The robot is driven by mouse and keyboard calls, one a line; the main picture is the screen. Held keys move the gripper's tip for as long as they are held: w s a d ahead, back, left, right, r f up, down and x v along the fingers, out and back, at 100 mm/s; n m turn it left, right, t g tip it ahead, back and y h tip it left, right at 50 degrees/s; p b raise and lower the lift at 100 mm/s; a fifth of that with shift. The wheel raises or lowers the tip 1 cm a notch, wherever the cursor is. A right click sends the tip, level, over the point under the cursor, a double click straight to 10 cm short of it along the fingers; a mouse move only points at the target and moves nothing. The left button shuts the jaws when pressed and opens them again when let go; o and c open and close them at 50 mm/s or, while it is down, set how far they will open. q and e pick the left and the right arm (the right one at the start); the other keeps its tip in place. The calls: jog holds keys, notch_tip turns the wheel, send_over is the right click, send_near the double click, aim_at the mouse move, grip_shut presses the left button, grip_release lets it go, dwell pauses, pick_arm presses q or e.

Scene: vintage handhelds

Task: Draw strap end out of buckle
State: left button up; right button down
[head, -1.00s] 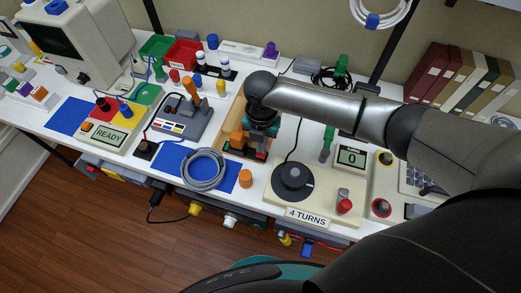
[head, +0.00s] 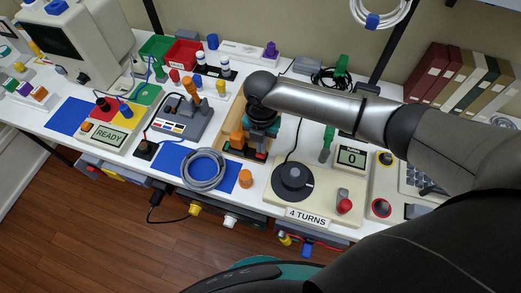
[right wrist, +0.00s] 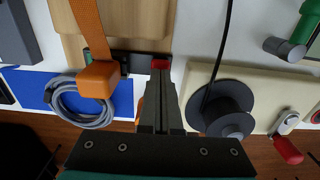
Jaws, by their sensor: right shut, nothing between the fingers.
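The orange strap (right wrist: 88,25) runs down a wooden board in the right wrist view. It ends in an orange block (right wrist: 98,80), which also shows in the head view (head: 236,140). The block lies in front of the left part of the black buckle (right wrist: 136,58). A red part (right wrist: 160,64) sits at the buckle's right end. My right gripper (right wrist: 161,78) is shut and empty, its tips right at the red part; I cannot tell whether they touch it. The strap inside the buckle is hidden. My left gripper is not in view.
A coiled grey cable (head: 204,169) lies on a blue mat left of the board. A black knob (head: 292,181) on a beige base stands to the right. A grey console with a joystick (head: 183,122) is further left. The table's front edge is close.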

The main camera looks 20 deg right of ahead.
jog(key=shift+f+b, duration=0.4)
jog(key=shift+f, duration=0.25)
dwell(0.4)
notch_tip(320, 180, up, 6)
jog(key=p, duration=0.6)
jog(key=shift+r, duration=0.15)
dwell(0.7)
